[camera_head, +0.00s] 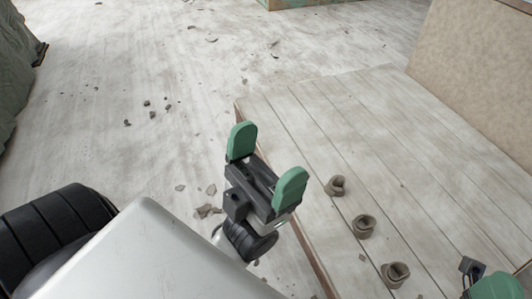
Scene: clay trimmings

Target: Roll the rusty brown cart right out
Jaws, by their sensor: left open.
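I cannot make out a rusty brown cart in the head view. My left gripper (266,165) is open and empty, with its two green fingertips spread apart. It is at the left edge of a pale planked surface (340,110), and I cannot tell its height above it. Part of my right gripper (490,284) shows at the lower right corner, with a green pad and a dark piece; the rest is cut off by the frame.
Small clay-coloured cups (364,226) stand in a row on the planks. A beige panel (480,70) rises at the right. Grey-green draped cloth (15,70) is at the far left. The pale floor (120,60) is open, with scattered crumbs (152,114).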

